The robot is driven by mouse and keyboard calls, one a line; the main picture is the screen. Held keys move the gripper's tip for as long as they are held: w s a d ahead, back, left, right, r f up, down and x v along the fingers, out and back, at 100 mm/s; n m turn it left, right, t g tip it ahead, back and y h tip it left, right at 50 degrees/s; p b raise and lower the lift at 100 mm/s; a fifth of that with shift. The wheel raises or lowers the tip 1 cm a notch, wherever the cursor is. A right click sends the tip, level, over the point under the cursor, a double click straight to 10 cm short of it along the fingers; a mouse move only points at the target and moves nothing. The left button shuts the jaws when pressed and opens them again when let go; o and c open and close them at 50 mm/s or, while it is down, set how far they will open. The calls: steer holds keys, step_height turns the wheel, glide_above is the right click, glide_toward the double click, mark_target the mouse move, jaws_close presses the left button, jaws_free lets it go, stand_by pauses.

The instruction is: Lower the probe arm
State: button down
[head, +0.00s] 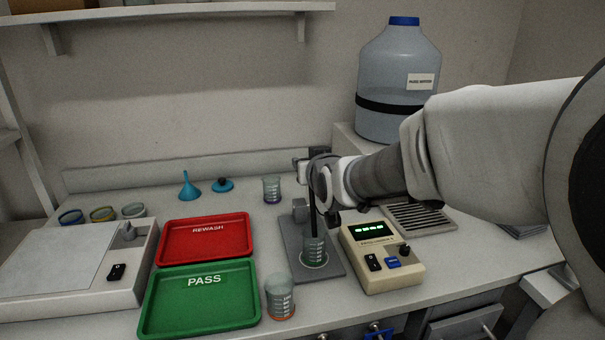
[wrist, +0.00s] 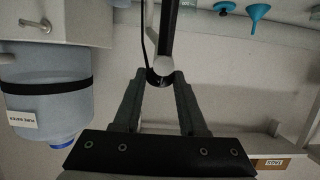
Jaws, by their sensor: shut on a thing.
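The dark probe arm (wrist: 168,30) runs away from my gripper (wrist: 160,80) in the wrist view. My gripper's two fingers are shut on its near end, around a small round part. In the head view my gripper (head: 328,186) is at the top of the probe stand and hides much of the arm. The dark upright probe (head: 313,212) hangs above a beaker (head: 314,252) on the grey stand base (head: 292,238). I cannot tell whether its tip is inside the beaker. A beige meter (head: 382,262) with a lit green display stands to the right.
A red REWASH tray (head: 205,250) and a green PASS tray (head: 200,305) lie left of the stand. Another beaker (head: 280,298) stands in front, and one (head: 271,188) behind. A large water carboy (head: 395,75) stands at the back right. A blue funnel (head: 190,186) is at the back.

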mark_target(312, 189)
steer(key=s+b, duration=0.1)
steer(key=s+f+t+b, duration=0.1)
steer(key=b, duration=0.1)
steer(key=shift+d+f, duration=0.2)
steer(key=shift+f, duration=0.1)
steer(key=s+b, duration=0.1)
steer(key=s+f+b, duration=0.1)
steer(key=b, duration=0.1)
steer(key=shift+s+d+f, duration=0.2)
steer(key=shift+d+f, duration=0.05)
steer(key=shift+f, duration=0.05)
steer(key=shift+s+f+b, duration=0.35)
steer(key=shift+f+b, duration=0.05)
steer(key=shift+b, duration=0.15)
steer(key=shift+c, duration=2.4)
jaws_free()
steer(key=shift+r, duration=0.15)
